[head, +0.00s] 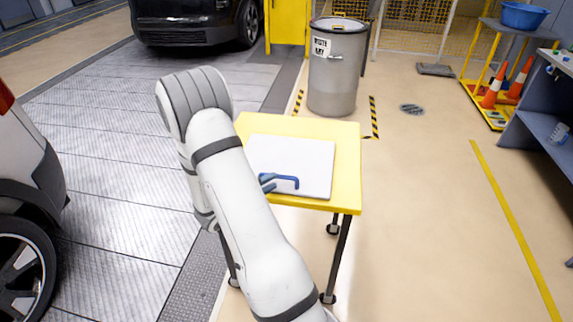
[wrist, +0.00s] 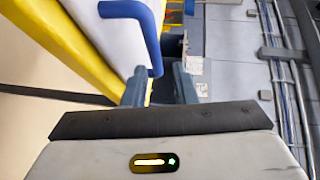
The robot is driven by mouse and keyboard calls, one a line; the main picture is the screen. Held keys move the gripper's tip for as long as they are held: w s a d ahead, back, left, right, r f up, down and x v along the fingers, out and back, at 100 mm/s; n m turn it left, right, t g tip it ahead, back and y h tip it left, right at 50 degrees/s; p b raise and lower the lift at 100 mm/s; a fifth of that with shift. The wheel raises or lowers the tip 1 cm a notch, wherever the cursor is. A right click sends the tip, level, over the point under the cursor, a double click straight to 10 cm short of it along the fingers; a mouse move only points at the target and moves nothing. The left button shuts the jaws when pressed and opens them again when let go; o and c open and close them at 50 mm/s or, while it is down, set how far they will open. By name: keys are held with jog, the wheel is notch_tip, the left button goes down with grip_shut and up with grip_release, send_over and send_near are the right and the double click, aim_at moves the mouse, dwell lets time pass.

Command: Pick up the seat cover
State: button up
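A flat white slab, which I take to be the seat cover (head: 300,155), lies on the yellow top of a small wheeled cart. A blue bar-shaped handle (head: 286,179) shows at its near edge. In the wrist view the white surface (wrist: 100,40) and the blue handle (wrist: 147,28) are close. My gripper (head: 268,183) is at the left end of the handle. In the wrist view my gripper (wrist: 159,75) has its two fingers apart, with the handle's lower end showing between them. I cannot tell whether either finger touches it.
The yellow cart (head: 347,165) stands on dark legs with casters. A grey waste drum (head: 337,75) stands behind it. Cars stand at the left and at the back. Traffic cones (head: 493,92) and a blue basin (head: 523,15) are at the right. The floor right of the cart is clear.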

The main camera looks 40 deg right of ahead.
aim_at(280, 178)
jog(key=shift+w+d+f, duration=0.15)
jog(key=shift+d+f, duration=0.1)
jog(key=shift+d, duration=0.05)
jog(key=x, duration=0.7)
jog(key=shift+w+d+f+p, duration=0.1)
jog(key=shift+p, duration=0.3)
grip_shut()
